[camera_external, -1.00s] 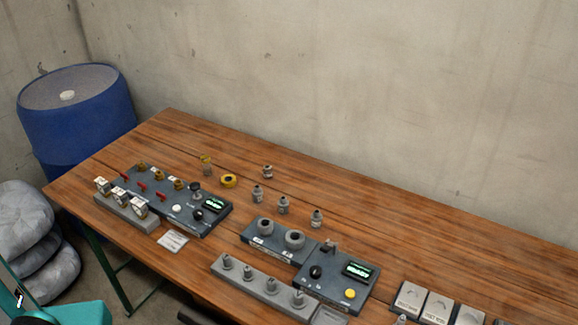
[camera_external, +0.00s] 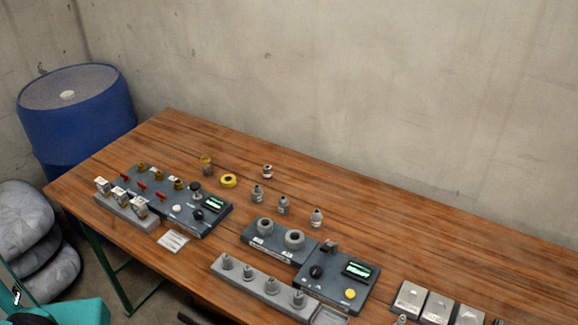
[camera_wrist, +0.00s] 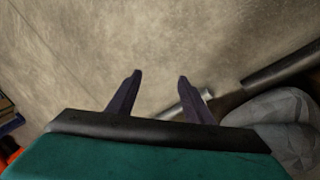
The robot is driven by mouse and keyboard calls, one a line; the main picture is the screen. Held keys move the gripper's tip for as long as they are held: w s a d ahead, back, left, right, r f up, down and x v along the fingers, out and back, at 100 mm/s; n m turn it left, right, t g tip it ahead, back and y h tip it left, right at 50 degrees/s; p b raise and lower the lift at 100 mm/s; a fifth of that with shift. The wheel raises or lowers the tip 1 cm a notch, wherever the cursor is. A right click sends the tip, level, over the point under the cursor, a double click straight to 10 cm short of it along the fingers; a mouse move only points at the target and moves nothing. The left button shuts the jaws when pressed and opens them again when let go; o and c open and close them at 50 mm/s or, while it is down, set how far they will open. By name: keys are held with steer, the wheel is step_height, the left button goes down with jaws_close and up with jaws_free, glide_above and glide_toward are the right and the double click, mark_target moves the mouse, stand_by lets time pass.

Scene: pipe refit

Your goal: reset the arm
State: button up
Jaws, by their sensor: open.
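My gripper (camera_wrist: 160,78) shows in the wrist view with its two dark fingers spread apart and nothing between them. It faces a bare concrete surface (camera_wrist: 150,35). In the external view the gripper itself is out of frame. Only teal parts of my arm show at the lower left corner, away from the table.
The wooden table (camera_external: 400,225) holds grey panels (camera_external: 187,210) with valves, fittings, a yellow ring (camera_external: 228,181) and a rack (camera_external: 262,285). A blue barrel (camera_external: 75,115) and stacked grey sacks (camera_external: 28,240) stand at left. In the wrist view, a grey pipe (camera_wrist: 285,68) and grey sack (camera_wrist: 275,108) lie right.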

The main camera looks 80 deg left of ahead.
steer(key=s+a+f+g+y, duration=0.1)
steer(key=s+a+f, duration=0.3)
steer(key=s, duration=0.5)
steer(key=s+a+f+g+y, duration=0.1)
steer(key=s+a+f+g, duration=0.2)
steer(key=s, duration=0.6)
steer(key=s+a+f+g+y+p, duration=0.1)
steer(key=s+a+f+g, duration=0.1)
steer(key=s+a+f, duration=0.3)
steer(key=s+a, duration=0.1)
steer(key=s, duration=0.2)
steer(key=shift+s+n+y, duration=0.4)
